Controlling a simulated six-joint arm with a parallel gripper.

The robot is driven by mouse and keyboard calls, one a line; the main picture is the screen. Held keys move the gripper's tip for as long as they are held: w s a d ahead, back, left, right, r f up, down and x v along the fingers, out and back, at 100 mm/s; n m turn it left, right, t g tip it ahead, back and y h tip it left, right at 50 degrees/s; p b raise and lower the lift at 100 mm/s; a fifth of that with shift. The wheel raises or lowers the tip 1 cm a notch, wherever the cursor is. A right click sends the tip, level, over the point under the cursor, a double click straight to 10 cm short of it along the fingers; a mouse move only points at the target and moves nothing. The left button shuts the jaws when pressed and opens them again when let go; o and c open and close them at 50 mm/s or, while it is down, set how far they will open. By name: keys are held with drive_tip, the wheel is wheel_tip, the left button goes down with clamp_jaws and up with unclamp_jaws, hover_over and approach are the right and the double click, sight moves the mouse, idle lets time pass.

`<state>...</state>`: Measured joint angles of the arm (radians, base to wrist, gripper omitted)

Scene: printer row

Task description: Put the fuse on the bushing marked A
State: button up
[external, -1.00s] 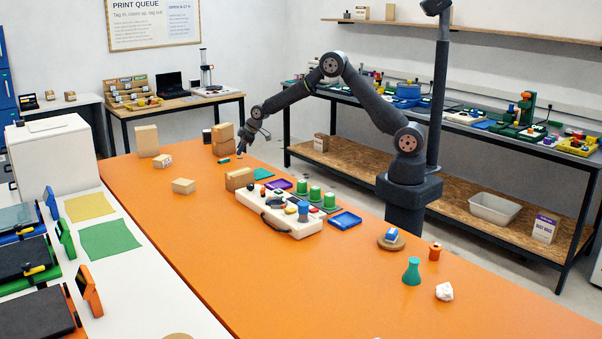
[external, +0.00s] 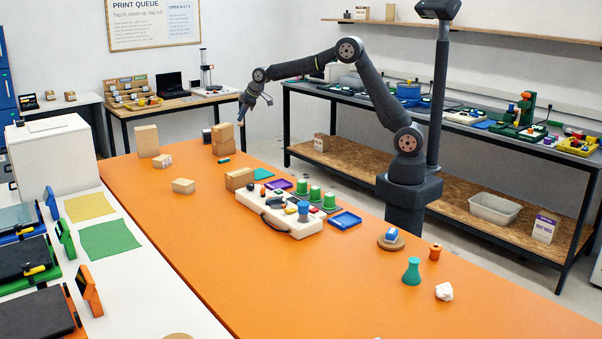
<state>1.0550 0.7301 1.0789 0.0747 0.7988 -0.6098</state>
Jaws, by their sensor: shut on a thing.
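My gripper (external: 243,117) is up in the air above the far end of the orange table, near the stacked brown boxes. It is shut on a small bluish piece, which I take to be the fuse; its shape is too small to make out. The white board (external: 266,213) with a black handle lies mid-table, well apart from my gripper. It carries a blue cylinder (external: 303,208) and small dark, red and yellow parts. Green cylinders (external: 315,194) stand along its far side. Bushing letters are too small to read, so I cannot tell which is A.
Brown boxes (external: 223,134) stand beneath and beside my gripper. A small teal piece (external: 223,160) lies near them. A blue tray (external: 345,220), a teal flask (external: 412,271), an orange spool (external: 435,252) and crumpled paper (external: 444,291) are toward the right. The table's front middle is clear.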

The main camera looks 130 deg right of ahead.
drive_tip(key=w+a+r+n+t+y, duration=0.1)
drive_tip(key=w+a+n, duration=0.2)
drive_tip(key=w+a, duration=0.6)
drive_tip(key=w+a+n+y, duration=0.2)
drive_tip(key=w+a, duration=0.2)
drive_tip(key=a, duration=0.9)
drive_tip(key=w+a+r+n+t+y, duration=0.1)
drive_tip(key=w+a+n, duration=0.2)
drive_tip(key=w+a, duration=0.6)
drive_tip(key=a+n+y, duration=0.2)
drive_tip(key=a+n, duration=0.1)
drive_tip(key=a, duration=1.3)
drive_tip(key=n+g+y, duration=0.5)
drive_tip(key=n, duration=0.8)
hover_over(435, 245)
wheel_tip(435, 245, down, 13)
drive_tip(key=shift+w+r, duration=0.1)
drive_tip(key=shift+w, duration=0.05)
drive_tip(key=shift+f, duration=2)
